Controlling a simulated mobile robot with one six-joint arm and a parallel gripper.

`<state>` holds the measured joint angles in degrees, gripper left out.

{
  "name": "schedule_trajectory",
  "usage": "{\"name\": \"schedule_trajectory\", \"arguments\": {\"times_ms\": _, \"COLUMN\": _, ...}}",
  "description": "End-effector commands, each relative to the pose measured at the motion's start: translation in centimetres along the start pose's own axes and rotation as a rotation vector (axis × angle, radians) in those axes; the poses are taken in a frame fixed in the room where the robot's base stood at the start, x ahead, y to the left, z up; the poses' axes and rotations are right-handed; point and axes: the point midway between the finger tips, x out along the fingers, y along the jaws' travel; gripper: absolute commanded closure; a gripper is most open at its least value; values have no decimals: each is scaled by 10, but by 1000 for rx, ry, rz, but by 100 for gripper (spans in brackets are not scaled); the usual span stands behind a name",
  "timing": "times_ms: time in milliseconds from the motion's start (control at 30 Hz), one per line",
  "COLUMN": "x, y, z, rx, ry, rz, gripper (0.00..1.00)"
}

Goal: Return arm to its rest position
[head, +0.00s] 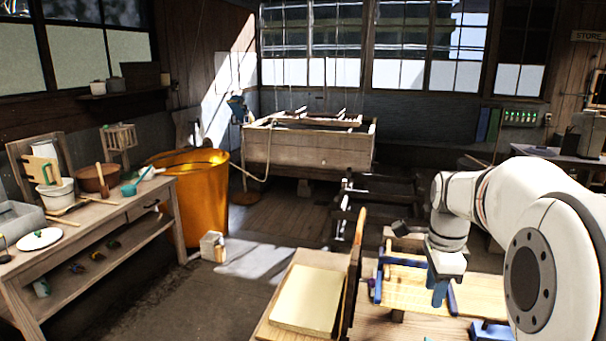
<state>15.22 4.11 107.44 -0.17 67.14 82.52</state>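My white arm comes in from the right edge and bends down at the wrist. My gripper (440,292), with blue fingers, points down just above a pale wooden board (410,290) on the near bench. Its fingers overlap in this view, so I cannot tell whether they are open or shut. No held object can be made out. The hanging mould (318,118) appears as a wooden frame over the large wooden vat (305,150) at the back, with thin lines running upward from it.
A near wooden bench (268,331) bears a cream stack (308,299), an upright wooden panel (355,262) and blue clamp-like parts (379,283). A side table (105,215) with bowls stands left, an orange barrel (200,190) behind it. Floor between is mostly clear, with a small block (212,246).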

Motion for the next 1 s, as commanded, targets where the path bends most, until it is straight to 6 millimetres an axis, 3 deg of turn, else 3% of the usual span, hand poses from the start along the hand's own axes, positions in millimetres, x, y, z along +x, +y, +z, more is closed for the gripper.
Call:
{"name": "schedule_trajectory", "arguments": {"times_ms": 267, "x": -6, "y": 34, "z": 22, "rx": -305, "ry": 11, "rz": -52, "gripper": 64}}
{"name": "schedule_trajectory", "arguments": {"times_ms": 500, "x": -6, "y": 84, "z": 50, "rx": -732, "ry": 45, "rz": -119, "gripper": 64}}
{"name": "schedule_trajectory", "arguments": {"times_ms": 800, "x": 17, "y": 169, "z": 82, "rx": -1472, "ry": 156, "rz": -221, "gripper": 64}}
{"name": "schedule_trajectory", "arguments": {"times_ms": 1000, "x": 27, "y": 190, "z": 88, "rx": -1680, "ry": 202, "rz": -244, "gripper": 64}}
